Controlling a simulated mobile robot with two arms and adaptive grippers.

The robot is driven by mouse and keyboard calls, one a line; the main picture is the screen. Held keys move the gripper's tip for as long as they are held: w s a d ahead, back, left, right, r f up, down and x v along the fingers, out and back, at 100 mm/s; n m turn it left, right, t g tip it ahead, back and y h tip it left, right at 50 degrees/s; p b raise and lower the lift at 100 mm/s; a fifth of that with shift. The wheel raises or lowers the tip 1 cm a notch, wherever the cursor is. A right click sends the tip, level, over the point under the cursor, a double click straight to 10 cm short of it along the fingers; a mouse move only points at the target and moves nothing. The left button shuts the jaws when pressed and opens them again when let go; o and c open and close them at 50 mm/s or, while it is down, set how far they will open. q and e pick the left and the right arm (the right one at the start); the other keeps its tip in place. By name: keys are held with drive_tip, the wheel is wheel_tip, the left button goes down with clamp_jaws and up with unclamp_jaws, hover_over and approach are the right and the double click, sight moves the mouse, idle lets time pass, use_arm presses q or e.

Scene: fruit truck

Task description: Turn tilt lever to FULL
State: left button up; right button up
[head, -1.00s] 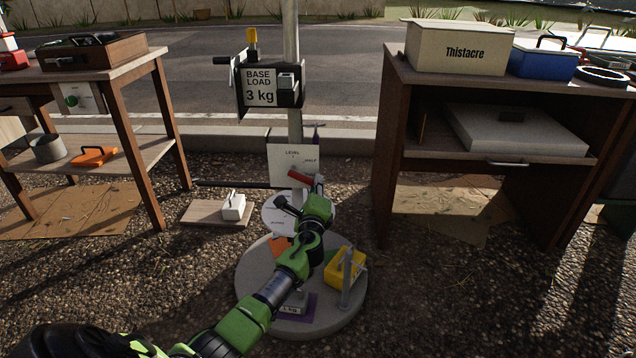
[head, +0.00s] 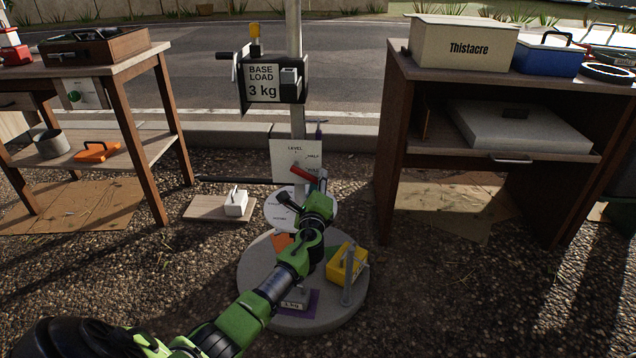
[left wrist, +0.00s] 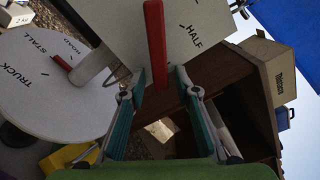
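The red tilt lever (head: 302,173) is at the white plate (head: 285,160) marked LEVEL and HALF, on the post. Its bar slopes down to the right in the head view, below the HALF mark. Any lower mark is covered by my gripper and the lever. My left gripper (head: 320,180) is right beside the lever's right end. In the left wrist view the lever (left wrist: 155,45) reaches down between the two spread fingertips (left wrist: 159,80). The fingers are apart with gaps on both sides of the bar. My right gripper is not in view.
A round white dial (left wrist: 45,85) marked TRUCK, STALL and ROAD sits below the plate. On the round grey base (head: 255,300) stands a yellow block (head: 345,262). The BASE LOAD box (head: 265,85) is higher up the post. Wooden tables stand left and right.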

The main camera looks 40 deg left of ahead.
use_arm(q)
drive_tip(key=v, duration=1.2)
drive_tip(key=shift+s, duration=0.1)
idle(0.4)
